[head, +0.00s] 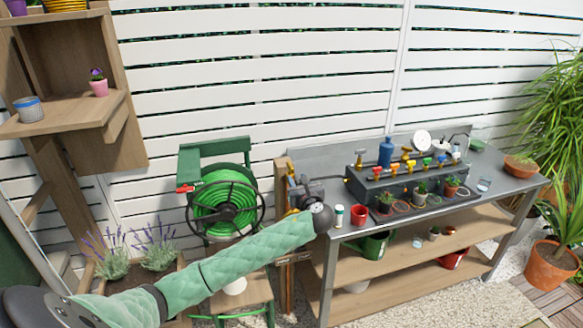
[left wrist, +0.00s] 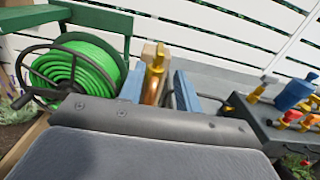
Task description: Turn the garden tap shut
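The garden tap (left wrist: 155,70) is brass-yellow and is fixed to a wooden post (head: 283,170) beside the bench. In the left wrist view it shows between the two blue fingers of my left gripper (left wrist: 158,88). The fingers are apart, with gaps visible beside the tap, so the gripper is open. In the head view my left gripper (head: 297,187) is at the post, and it hides most of the tap. I cannot tell whether a finger touches the tap or how its handle is turned. My right gripper is not in view.
A green hose reel (head: 222,208) stands left of the post. A metal potting bench (head: 345,232) stands on the right, with a red cup (head: 359,214) near its left end and a dark planter box (head: 360,188). Lavender (head: 155,246) grows at lower left.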

